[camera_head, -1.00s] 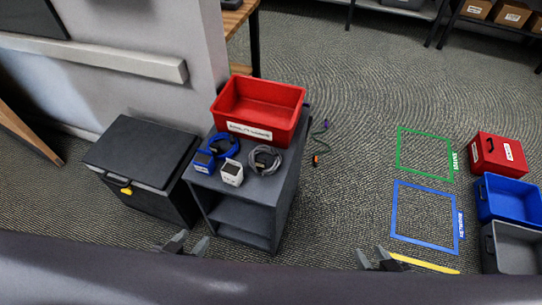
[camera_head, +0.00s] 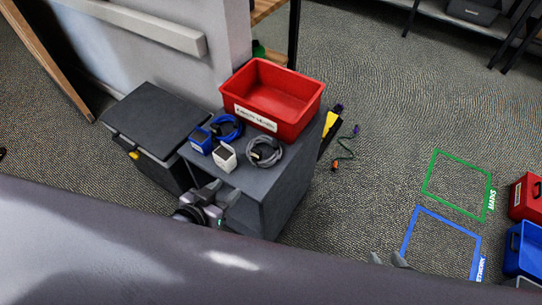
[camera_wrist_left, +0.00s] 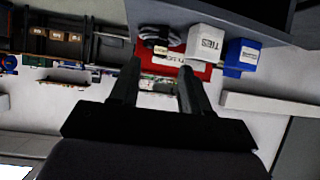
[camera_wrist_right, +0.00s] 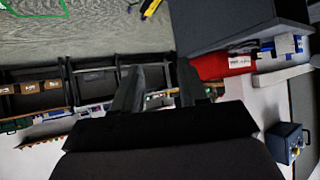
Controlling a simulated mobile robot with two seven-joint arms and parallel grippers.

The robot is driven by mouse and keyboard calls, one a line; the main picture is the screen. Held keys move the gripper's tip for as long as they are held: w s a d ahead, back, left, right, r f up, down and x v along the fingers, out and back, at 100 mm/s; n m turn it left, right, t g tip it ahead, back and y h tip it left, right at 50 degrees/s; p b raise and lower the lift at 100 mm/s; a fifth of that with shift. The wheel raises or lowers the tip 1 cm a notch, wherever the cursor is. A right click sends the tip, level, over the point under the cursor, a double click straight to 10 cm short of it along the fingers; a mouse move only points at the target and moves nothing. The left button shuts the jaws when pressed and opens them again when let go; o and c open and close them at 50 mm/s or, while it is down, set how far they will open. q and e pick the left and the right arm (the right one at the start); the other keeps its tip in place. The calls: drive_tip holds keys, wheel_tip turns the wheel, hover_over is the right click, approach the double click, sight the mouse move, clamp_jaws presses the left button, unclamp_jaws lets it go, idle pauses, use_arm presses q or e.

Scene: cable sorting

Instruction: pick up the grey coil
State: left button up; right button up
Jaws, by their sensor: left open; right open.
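The grey coil (camera_head: 265,151) lies on top of the dark grey cart (camera_head: 262,182), at its right side, in front of the red bin. It also shows in the left wrist view (camera_wrist_left: 160,37), beside a white box. My left gripper (camera_head: 213,190) is open and empty, low at the cart's front edge, nearer to me than the coil and apart from it. My right gripper (camera_head: 390,260) is at the lower right of the head view, mostly hidden by my own body. In the right wrist view its fingers (camera_wrist_right: 163,88) are apart with nothing between them.
A blue coil (camera_head: 228,127), a blue box (camera_head: 200,141) and a white box (camera_head: 225,158) share the cart top. The red bin (camera_head: 297,128) fills its back. A black chest (camera_head: 150,125) stands at the left. A green cable (camera_head: 345,152) lies on the floor to the right.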

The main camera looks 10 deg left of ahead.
use_arm(q)
drive_tip(key=a+b+x, duration=0.1)
drive_tip(key=b+x, duration=0.1)
drive_tip(key=x, duration=0.3)
drive_tip(key=t+h+b, duration=0.1)
drive_tip(key=b, duration=0.1)
approach(255, 154)
drive_tip(key=shift+w+d+f+m, duration=0.1)
drive_tip(key=shift+w+f+m, duration=0.15)
drive_tip(key=shift+w, duration=0.2)
drive_tip(key=shift+w+d+f+m, duration=0.15)
drive_tip(key=shift+w+f, duration=0.15)
drive_tip(key=shift+w, duration=0.45)
drive_tip(key=shift+w+d+f+b, duration=0.2)
drive_tip(key=shift+w+b, duration=0.1)
drive_tip(key=shift+w, duration=0.35)
drive_tip(key=shift+b+x, duration=0.8)
drive_tip(key=shift+x, duration=1.95)
drive_tip(key=shift+s+f, duration=0.15)
use_arm(e)
wheel_tip(255, 154, down, 7)
drive_tip(key=shift+w+a+r, duration=0.15)
drive_tip(key=shift+w+a, duration=0.2)
drive_tip(key=shift+a, duration=0.1)
use_arm(q)
clamp_jaws()
